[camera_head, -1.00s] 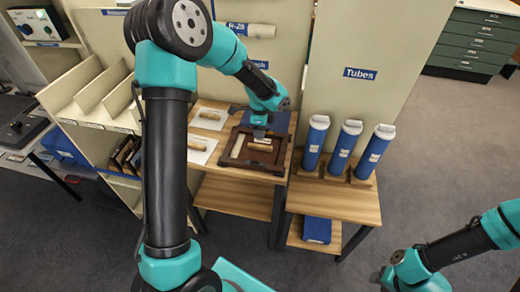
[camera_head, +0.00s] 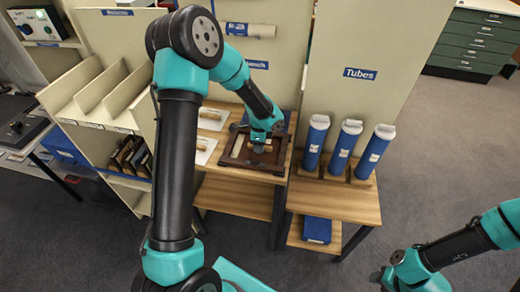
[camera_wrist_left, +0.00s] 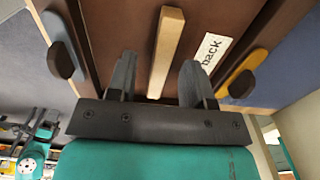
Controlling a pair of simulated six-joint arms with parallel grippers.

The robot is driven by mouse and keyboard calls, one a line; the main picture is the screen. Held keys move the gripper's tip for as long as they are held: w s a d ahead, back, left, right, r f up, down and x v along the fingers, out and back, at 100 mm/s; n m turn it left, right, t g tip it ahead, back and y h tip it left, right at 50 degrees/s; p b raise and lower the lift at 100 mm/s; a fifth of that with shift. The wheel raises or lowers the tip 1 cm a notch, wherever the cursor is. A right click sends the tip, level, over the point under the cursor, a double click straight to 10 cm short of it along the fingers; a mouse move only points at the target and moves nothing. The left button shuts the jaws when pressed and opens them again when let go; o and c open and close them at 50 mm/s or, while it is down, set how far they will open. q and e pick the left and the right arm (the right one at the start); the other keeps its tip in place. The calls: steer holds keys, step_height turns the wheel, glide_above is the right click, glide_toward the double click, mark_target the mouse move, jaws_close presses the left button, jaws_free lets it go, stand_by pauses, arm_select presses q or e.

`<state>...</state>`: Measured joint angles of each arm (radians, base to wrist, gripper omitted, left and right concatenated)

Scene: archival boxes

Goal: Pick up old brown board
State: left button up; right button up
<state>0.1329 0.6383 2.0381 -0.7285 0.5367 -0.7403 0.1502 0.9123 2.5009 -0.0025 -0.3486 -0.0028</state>
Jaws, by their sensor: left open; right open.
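The old brown board (camera_head: 248,155) lies inside a dark wooden frame (camera_head: 232,163) on the wooden bench. In the left wrist view the brown board (camera_wrist_left: 120,25) fills the upper middle, with a pale wooden bar (camera_wrist_left: 166,50) on it and a white label (camera_wrist_left: 209,50) reading "back". My left gripper (camera_head: 261,147) is over the board; in the left wrist view its fingers (camera_wrist_left: 157,80) are open, one on each side of the bar, with gaps visible. Whether they reach the board surface is unclear. My right gripper (camera_head: 379,277) is at the lower right, far from the bench.
Dark turn-buttons (camera_wrist_left: 62,60) sit on the frame's edges. White sheets with wooden bars (camera_head: 204,150) lie left of the frame. Blue tubes (camera_head: 350,140) stand on the right bench. A blue box (camera_head: 317,230) is on the shelf below. The floor in front is clear.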

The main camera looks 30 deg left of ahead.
arm_select(q)
steer(key=shift+f, duration=0.5)
jaws_close()
stand_by(0.3)
